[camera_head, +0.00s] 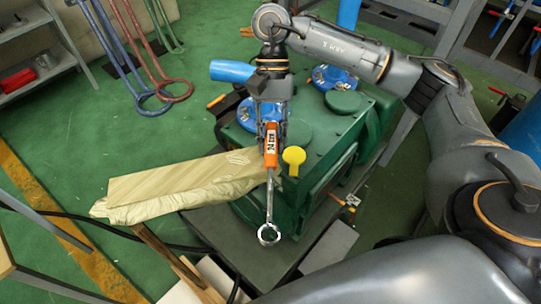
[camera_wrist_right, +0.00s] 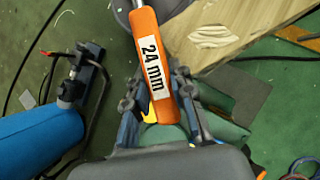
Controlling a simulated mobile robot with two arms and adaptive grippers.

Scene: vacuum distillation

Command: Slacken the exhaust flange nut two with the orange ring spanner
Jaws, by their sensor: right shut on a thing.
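The orange ring spanner (camera_head: 271,150) has an orange handle marked 24 mm and a steel shaft ending in a ring. My right gripper (camera_head: 270,128) is shut on its handle, above the green pump (camera_head: 318,150). The spanner's ring end points toward the bottom of the head view, in front of the pump, with no nut visible in it. In the right wrist view the handle (camera_wrist_right: 152,65) lies between the fingers (camera_wrist_right: 155,103). Exhaust flange nut two cannot be made out; the gripper hides part of the pump. My left gripper is not in view.
A blue pipe (camera_head: 232,71) lies left of my right wrist. A yellow knob (camera_head: 294,158) stands on the pump beside the spanner. A beige wrapped board (camera_head: 180,186) lies left of the pump. Blue and red stands (camera_head: 165,95) are farther back. Green floor is open at left.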

